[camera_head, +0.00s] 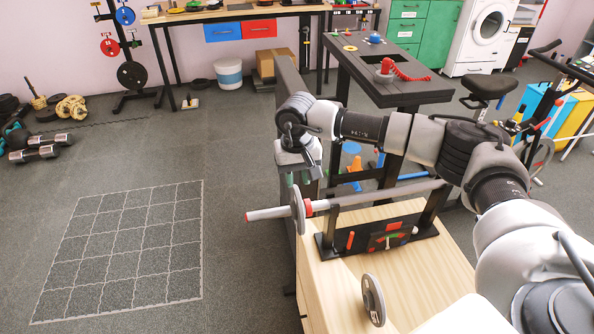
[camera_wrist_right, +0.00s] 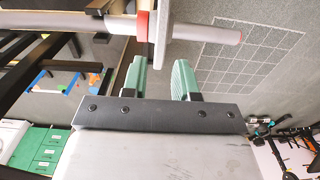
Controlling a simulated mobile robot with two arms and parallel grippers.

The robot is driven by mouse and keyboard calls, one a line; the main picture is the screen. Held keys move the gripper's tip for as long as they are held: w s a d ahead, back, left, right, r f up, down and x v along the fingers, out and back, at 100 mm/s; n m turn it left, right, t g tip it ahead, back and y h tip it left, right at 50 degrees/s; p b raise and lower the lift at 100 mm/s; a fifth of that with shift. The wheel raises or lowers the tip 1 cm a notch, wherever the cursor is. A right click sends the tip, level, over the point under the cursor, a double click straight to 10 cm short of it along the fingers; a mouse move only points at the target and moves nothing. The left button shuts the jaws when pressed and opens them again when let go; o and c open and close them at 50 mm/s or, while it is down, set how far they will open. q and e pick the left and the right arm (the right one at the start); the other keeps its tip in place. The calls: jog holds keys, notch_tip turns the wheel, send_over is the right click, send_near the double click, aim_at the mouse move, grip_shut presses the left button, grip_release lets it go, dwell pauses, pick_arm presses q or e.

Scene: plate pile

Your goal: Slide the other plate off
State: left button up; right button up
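A grey weight plate (camera_head: 298,210) hangs on the horizontal bar (camera_head: 370,197), against a red collar (camera_head: 309,207). A second plate (camera_head: 373,300) stands on its edge on the wooden top. My right gripper (camera_head: 298,182) is above the bar, its green fingers pointing down at the hanging plate's top rim. In the right wrist view the gripper (camera_wrist_right: 163,78) is open, and the rim of the plate (camera_wrist_right: 160,40) reaches between its fingertips. Whether a finger touches it, I cannot tell. The bar's free end (camera_wrist_right: 210,32) extends beyond the plate. My left gripper is out of view.
A black stand (camera_head: 420,228) holds the bar on the wooden bench (camera_head: 430,280). A red-and-green piece (camera_head: 390,236) sits on its base. Left of the bar's end is open floor with a white grid (camera_head: 120,250). A dark table (camera_head: 385,85) stands behind.

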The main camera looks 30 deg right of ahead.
aim_at(296, 192)
notch_tip(296, 192, down, 6)
jog(key=b, duration=0.4)
jog(key=shift+f, duration=0.25)
jog(key=shift+c, duration=0.3)
grip_shut()
jog(key=shift+r, duration=0.2)
jog(key=shift+w+a, duration=0.1)
jog(key=shift+w, duration=0.05)
